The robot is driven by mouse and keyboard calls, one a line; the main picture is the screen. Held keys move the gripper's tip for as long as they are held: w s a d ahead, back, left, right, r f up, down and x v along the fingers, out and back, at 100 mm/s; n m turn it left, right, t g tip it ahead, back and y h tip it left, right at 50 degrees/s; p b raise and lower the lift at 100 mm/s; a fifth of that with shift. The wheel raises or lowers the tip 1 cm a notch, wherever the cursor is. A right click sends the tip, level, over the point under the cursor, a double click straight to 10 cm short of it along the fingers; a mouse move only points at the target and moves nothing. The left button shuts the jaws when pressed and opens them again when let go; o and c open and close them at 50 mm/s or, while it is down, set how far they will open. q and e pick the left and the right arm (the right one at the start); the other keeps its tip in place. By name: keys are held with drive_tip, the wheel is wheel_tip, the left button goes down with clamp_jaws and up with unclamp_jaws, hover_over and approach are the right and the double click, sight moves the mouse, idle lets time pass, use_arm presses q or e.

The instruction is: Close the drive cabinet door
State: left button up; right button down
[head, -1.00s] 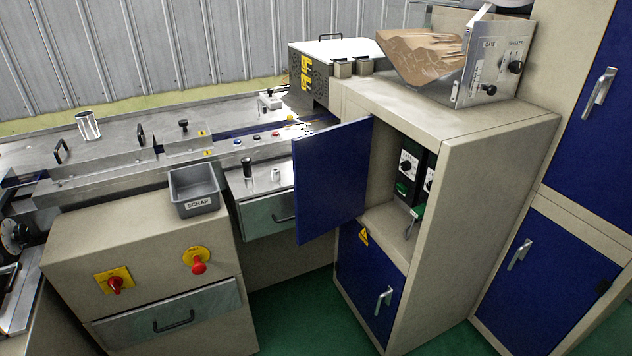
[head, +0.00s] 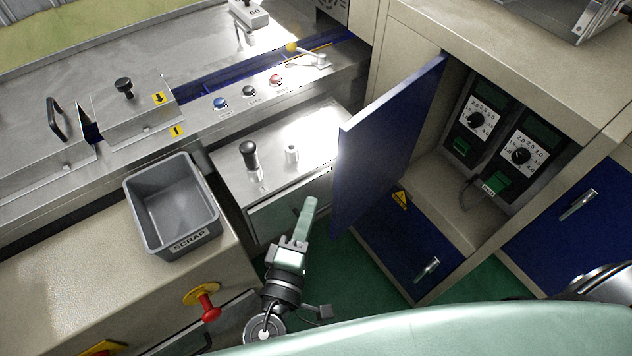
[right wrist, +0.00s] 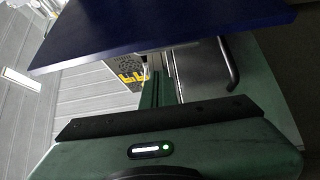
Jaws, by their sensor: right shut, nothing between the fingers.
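The blue drive cabinet door (head: 390,145) stands open, swung out to the left of its upper compartment. Inside the compartment are two drive units with dials (head: 477,120) and green parts. My right gripper (head: 308,207) is shut and empty, pointing up in the head view, just left of the door's lower part. In the right wrist view the door (right wrist: 165,28) spans the top as a dark blue panel, close above the shut fingers (right wrist: 160,82). I cannot tell whether the fingers touch it. My left gripper is not in view.
A grey scrap bin (head: 170,205) sits on the beige console at left, above a red knob (head: 207,305). A metal drawer unit (head: 270,165) is behind my right gripper. A lower blue door (head: 405,245) is closed under the compartment. Green floor shows between.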

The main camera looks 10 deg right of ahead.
sight(322, 175)
drive_tip(key=p+x, duration=0.2)
drive_tip(key=x, duration=0.6)
drive_tip(key=shift+d+r, duration=0.1)
drive_tip(key=shift+w+d, duration=0.25)
drive_tip(key=shift+w, duration=0.15)
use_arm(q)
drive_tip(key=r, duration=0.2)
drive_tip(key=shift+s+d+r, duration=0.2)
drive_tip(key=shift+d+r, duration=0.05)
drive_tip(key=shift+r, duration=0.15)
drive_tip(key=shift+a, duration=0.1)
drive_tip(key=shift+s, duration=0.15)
use_arm(e)
drive_tip(key=shift+s, duration=0.1)
